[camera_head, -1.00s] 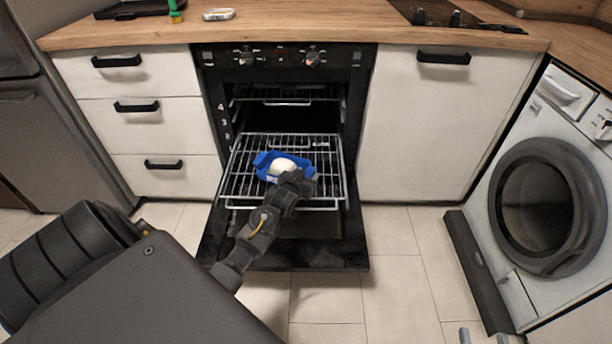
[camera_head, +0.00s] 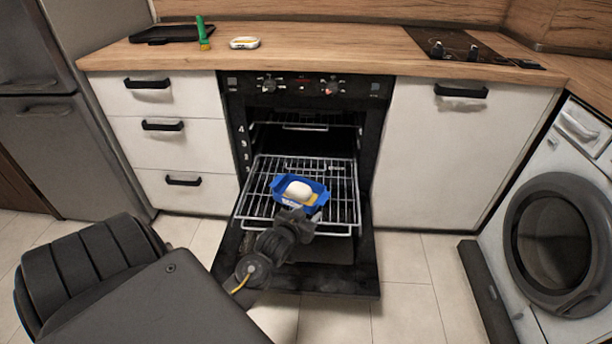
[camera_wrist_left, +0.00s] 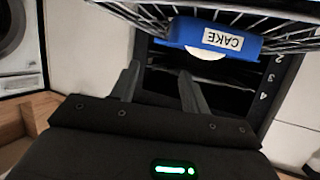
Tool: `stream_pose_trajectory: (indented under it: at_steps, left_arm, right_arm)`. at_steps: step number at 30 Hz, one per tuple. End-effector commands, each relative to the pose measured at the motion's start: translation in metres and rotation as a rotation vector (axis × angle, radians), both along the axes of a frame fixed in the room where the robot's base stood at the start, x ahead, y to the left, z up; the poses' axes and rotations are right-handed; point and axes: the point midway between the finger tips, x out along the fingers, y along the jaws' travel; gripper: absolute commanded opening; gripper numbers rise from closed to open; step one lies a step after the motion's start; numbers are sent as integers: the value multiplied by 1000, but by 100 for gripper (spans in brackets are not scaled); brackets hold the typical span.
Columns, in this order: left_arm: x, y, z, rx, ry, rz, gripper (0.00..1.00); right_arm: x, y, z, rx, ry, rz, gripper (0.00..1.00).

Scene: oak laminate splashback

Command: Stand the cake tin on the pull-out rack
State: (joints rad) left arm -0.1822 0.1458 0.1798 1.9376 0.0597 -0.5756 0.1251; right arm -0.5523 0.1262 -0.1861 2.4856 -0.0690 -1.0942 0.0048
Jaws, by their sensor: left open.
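The blue cake tin (camera_head: 295,204) sits upright on the wire pull-out rack (camera_head: 247,206), near its front middle, with a rounded white content in it. The rack is slid out of the oven above the lowered door. In the left wrist view the tin (camera_wrist_left: 188,32) bears a white "CAKE" label and appears upside down. My left gripper (camera_head: 301,218) is just in front of the tin in the head view. In the wrist view its two fingers (camera_wrist_left: 158,70) are spread, with nothing between them, and look apart from the tin. My right gripper is out of view.
The lowered oven door (camera_head: 340,277) juts out below the rack. A washing machine (camera_head: 555,235) stands at the right, drawers (camera_head: 172,155) at the left. The worktop (camera_head: 330,45) holds a black tray (camera_head: 172,34), a green-handled item (camera_head: 203,35) and a small oval dish (camera_head: 244,43).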

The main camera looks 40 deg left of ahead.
Motion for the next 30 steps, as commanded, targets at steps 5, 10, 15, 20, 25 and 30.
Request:
stream_pose_trajectory:
  at_steps: [5, 10, 15, 20, 25, 30]
  left_arm:
    - [-6, -1, 2, 0, 0, 0, 46]
    - [-26, -38, -3, -1, 65, -73, 46]
    - [-96, -134, -6, -3, 251, -287, 46]
    - [-161, -197, 4, -8, 383, -447, 46]
    - [-189, -218, 12, -10, 433, -511, 46]
    - [-189, -218, 12, -10, 435, -512, 46]
  right_arm:
    - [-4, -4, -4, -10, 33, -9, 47]
    - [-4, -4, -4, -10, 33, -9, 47]
    - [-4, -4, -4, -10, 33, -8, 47]
    - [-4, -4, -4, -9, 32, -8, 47]
    - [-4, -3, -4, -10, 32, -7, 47]
    - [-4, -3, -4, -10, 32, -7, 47]
